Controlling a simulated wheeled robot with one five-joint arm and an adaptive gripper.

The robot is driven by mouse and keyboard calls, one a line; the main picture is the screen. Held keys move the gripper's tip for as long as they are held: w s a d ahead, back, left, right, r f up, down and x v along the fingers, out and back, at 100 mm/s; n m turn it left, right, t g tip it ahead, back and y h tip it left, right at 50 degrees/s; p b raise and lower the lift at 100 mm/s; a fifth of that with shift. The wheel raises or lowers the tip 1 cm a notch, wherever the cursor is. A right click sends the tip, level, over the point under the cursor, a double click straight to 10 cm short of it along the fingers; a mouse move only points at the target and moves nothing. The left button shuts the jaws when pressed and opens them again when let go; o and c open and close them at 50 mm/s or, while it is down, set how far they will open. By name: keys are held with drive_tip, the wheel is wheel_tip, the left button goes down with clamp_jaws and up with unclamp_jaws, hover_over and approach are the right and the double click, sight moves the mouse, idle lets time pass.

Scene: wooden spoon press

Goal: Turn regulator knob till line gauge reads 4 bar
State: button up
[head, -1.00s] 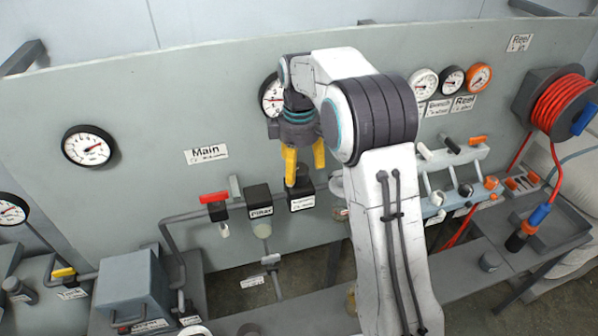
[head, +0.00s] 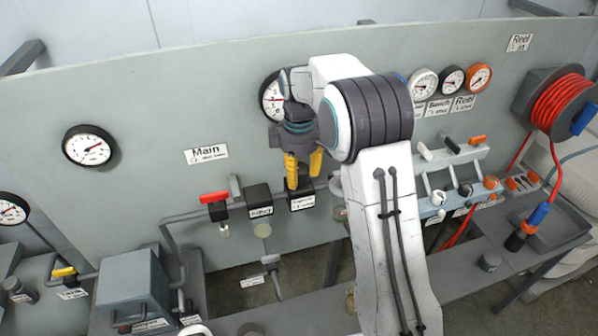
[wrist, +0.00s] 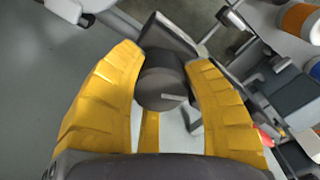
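The regulator (head: 302,201) is a dark box with a white label on the panel's pipe, right of the similar filter box (head: 260,200). Its dark round knob (wrist: 160,88), with a pale line on its face, shows in the wrist view. The knob is hidden in the head view. My gripper (head: 303,172) points down over the regulator. Its yellow fingers (wrist: 166,75) lie close on both sides of the knob, with no clear gap. A white round gauge (head: 271,100) above is partly covered by my gripper and arm; its reading and name are not legible.
A Main gauge (head: 89,146) is at left. A red-handled valve (head: 214,198) sits left of the filter. Several gauges (head: 452,80) and small valves (head: 466,188) are at right, near a red hose reel (head: 563,103). The bench (head: 400,262) runs below.

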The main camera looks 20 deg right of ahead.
drive_tip(key=c, duration=0.6)
drive_tip(key=shift+m, duration=0.3)
drive_tip(key=m, duration=0.4)
drive_tip(key=shift+m, duration=0.4)
drive_tip(key=m, duration=0.6)
drive_tip(key=shift+f+p, duration=0.1)
drive_tip(key=shift+p, duration=0.25)
drive_tip(key=shift+m, duration=0.3)
drive_tip(key=o, duration=1.2)
